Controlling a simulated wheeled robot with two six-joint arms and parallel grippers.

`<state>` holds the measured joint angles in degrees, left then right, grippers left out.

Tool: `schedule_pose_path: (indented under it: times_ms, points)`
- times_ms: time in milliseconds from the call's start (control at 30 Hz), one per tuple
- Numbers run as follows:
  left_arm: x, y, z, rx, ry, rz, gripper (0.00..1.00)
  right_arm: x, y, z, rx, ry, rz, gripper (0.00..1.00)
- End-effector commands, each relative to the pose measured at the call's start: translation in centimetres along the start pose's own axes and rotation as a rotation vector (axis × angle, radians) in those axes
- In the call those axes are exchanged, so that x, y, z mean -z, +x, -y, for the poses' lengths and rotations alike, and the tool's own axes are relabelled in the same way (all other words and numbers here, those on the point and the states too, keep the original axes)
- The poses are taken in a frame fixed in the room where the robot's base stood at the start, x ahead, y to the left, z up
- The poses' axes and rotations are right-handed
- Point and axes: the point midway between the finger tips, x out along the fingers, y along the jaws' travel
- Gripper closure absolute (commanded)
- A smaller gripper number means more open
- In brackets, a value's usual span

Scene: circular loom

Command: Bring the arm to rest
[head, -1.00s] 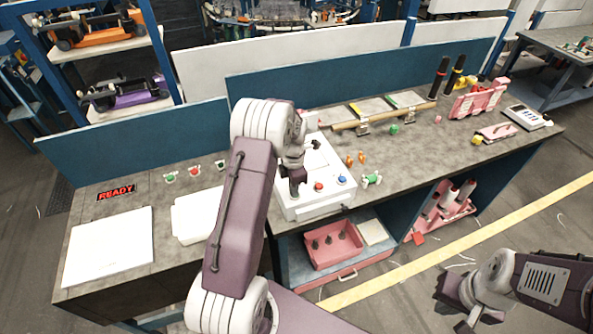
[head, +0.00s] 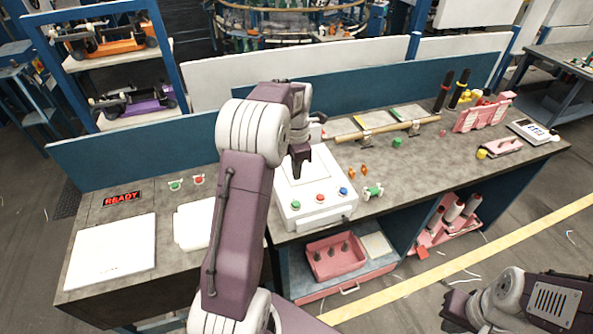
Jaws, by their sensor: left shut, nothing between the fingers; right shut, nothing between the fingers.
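My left arm rises from the bottom middle, and its dark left gripper (head: 297,172) points down, shut and empty, over the white control box (head: 318,218). The box has a green button (head: 296,205), a red button (head: 320,197) and a blue button (head: 343,190) along its front. The gripper looks apart from these buttons, over the box's rear part. My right gripper (head: 452,312) is shut and empty at the lower right, in front of the workbench; my own arm partly hides it.
The workbench (head: 420,165) holds a wooden rod (head: 385,128), a white panel (head: 112,250) and a READY sign (head: 122,198). A pink bin (head: 335,257) stands on the shelf below. A blue back panel (head: 350,92) runs behind.

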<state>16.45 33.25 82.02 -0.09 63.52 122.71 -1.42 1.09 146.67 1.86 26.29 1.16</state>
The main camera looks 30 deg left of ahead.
Motion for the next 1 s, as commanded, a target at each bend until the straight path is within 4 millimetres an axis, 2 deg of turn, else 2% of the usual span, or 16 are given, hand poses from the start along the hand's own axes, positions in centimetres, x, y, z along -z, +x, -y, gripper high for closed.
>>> schedule_pose_path:
  times_ms: [400,467,533,567,600,667,767,900,1000]
  points:
    - [0.0,0.1,0.0,0.0,0.001,0.0,1.0,0.0,0.1,0.0,0.0,0.0,0.0,1.0]
    - [-0.6,0.4,0.3,-0.005,0.016,0.004,1.0,-0.1,0.7,0.0,0.0,0.0,0.0,1.0]
    - [-2.1,-0.3,1.1,-0.041,0.055,0.029,1.0,-0.2,1.9,0.0,0.0,0.0,0.0,1.0]
    - [-2.5,-0.4,2.2,-0.043,0.077,0.033,1.0,-0.3,2.5,-0.1,0.0,0.0,0.0,1.0]
    - [-2.6,0.0,4.4,-0.032,0.109,0.028,1.0,-0.4,3.4,-0.1,0.0,0.0,0.0,1.0]
    - [-2.3,0.8,7.5,-0.021,0.183,0.024,1.0,-0.5,4.3,-0.1,0.0,0.0,0.001,1.0]
    - [-1.3,2.9,12.1,-0.016,0.458,0.024,1.0,-0.6,5.6,-0.1,0.0,0.0,0.0,1.0]
    - [1.5,6.7,17.9,-0.018,1.004,0.029,1.0,-0.7,6.8,-0.1,0.0,0.0,0.0,1.0]
    - [3.9,9.1,21.0,-0.025,1.433,0.03,1.0,-0.8,7.2,-0.1,0.0,0.0,0.0,1.0]
